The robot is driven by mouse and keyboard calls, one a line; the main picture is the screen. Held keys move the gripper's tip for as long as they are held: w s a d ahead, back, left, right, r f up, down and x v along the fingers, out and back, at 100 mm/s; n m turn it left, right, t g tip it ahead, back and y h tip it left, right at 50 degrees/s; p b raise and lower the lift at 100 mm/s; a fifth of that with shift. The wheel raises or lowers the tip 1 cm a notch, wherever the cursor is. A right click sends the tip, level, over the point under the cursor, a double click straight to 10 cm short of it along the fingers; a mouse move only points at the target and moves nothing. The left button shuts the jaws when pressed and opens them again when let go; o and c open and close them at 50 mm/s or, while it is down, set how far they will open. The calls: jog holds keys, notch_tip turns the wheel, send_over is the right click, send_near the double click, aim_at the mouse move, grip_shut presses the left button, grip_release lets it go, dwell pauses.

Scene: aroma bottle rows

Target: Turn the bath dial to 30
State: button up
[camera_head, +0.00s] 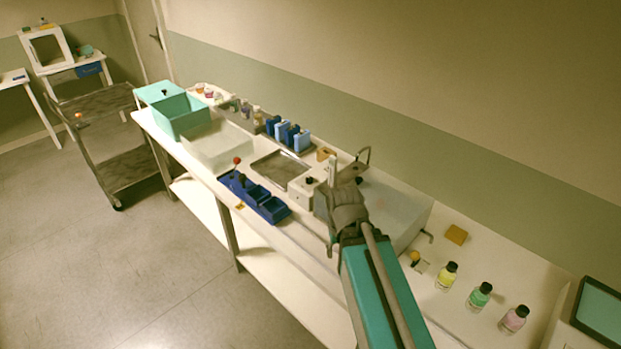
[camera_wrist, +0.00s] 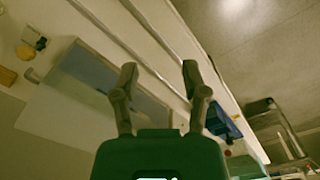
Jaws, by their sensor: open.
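My gripper (camera_head: 332,170) is open and empty, held above the bench near the pale basin (camera_head: 395,205). In the wrist view its two fingers (camera_wrist: 157,80) stand apart with nothing between them. A white box with a black knob (camera_head: 310,181) stands just left of my gripper in the head view. In the wrist view a dark round knob (camera_wrist: 41,43) sits on a pale plate at the upper left, apart from my fingers. I cannot tell for sure which knob is the bath dial. No dial marks or setting can be read.
A blue divided tray (camera_head: 255,197) lies near the bench's front edge. Blue bottles (camera_head: 288,134) stand in a row behind. A yellow block (camera_head: 456,234) and yellow, green and pink bottles (camera_head: 480,295) stand at the right. A teal bin (camera_head: 180,117) is at the far left.

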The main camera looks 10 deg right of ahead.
jog(key=shift+o, duration=0.3)
jog(key=shift+o, duration=1.2)
jog(key=shift+w, duration=0.25)
notch_tip(320, 180, up, 3)
jog(key=n+p, duration=0.3)
send_over(309, 179)
jog(key=shift+w+d+r, duration=0.1)
jog(key=shift+w+r, duration=0.05)
jog(key=shift+f, duration=0.2)
notch_tip(309, 179, down, 13)
jog(key=b, duration=1.3)
jog(key=shift+f, duration=0.2)
